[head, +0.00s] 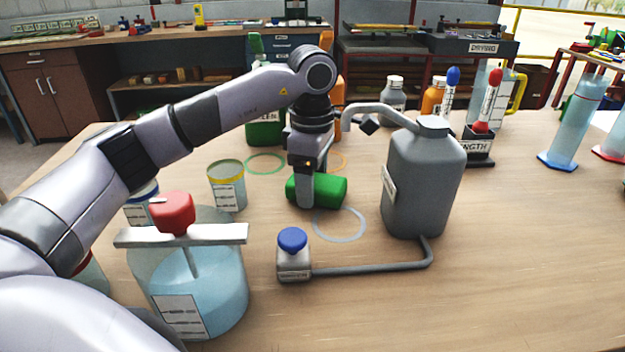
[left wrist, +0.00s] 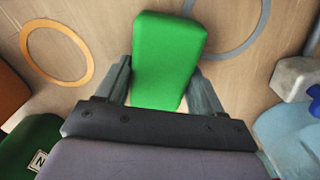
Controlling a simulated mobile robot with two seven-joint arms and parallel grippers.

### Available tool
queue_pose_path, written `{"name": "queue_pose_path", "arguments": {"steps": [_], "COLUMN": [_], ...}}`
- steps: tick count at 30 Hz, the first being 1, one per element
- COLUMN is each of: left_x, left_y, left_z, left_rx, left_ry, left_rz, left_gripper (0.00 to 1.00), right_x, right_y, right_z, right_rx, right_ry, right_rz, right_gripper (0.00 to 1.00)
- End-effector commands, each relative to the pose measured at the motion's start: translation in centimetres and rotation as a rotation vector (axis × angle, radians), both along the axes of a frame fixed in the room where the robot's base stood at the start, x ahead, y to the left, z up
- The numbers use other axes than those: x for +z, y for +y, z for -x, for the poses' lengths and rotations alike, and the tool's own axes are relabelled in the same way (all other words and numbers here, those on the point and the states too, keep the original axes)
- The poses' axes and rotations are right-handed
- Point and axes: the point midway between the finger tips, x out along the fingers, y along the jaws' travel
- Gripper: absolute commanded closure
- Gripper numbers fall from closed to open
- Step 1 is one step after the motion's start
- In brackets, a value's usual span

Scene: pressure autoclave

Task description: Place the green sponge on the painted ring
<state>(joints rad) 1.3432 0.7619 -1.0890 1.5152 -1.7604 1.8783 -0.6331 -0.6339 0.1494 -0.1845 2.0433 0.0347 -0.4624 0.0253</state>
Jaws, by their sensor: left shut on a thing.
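The green sponge (head: 329,190) is a bright green block near the middle of the table. My left gripper (head: 306,188) points down over it and is shut on it. In the left wrist view the sponge (left wrist: 166,58) sits between the two fingers of my left gripper (left wrist: 161,82). A pale grey painted ring (head: 340,241) lies on the table just in front and right of the sponge; its arc also shows in the left wrist view (left wrist: 251,40). I cannot tell whether the sponge touches the table. My right gripper is not in view.
A grey canister (head: 425,185) with a pipe to a blue-capped block (head: 293,258) stands right of the ring. A red-knobbed glass vessel (head: 195,280) is front left. A green ring (head: 265,171) and an orange ring (left wrist: 88,55) lie behind. The front right table is clear.

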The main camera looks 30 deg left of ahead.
Motion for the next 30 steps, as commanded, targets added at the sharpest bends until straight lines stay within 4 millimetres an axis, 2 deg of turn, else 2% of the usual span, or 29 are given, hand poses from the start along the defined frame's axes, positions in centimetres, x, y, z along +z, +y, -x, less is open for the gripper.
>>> {"name": "queue_pose_path", "arguments": {"steps": [5, 6, 8, 16, 20, 23, 30], "left_x": [-0.3, -0.3, -0.2, -0.2, 0.6, 2.1, 7.6], "left_y": [0.0, 0.0, 0.0, 0.0, 0.0, 0.0, 0.0], "left_z": [0.0, 0.0, 0.0, 0.0, 0.0, -0.1, -0.1], "left_rx": [0.000, 0.000, 0.000, 0.000, 0.000, 0.000, 0.000], "left_ry": [0.001, 0.000, 0.000, 0.000, -0.002, -0.003, -0.004], "left_rz": [0.000, 0.000, 0.000, 0.000, 0.000, 0.001, 0.001], "left_gripper": [0.57, 0.26, 0.07, 0.07, 0.07, 0.07, 0.07], "right_x": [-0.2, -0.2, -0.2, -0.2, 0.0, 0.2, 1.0], "right_y": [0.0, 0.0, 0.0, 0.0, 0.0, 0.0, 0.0], "right_z": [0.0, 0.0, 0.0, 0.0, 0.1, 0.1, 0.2], "right_rx": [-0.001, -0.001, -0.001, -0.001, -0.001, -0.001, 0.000], "right_ry": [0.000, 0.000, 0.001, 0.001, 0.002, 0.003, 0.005], "right_rz": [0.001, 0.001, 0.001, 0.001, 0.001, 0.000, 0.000], "right_gripper": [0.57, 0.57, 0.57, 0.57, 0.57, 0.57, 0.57]}}
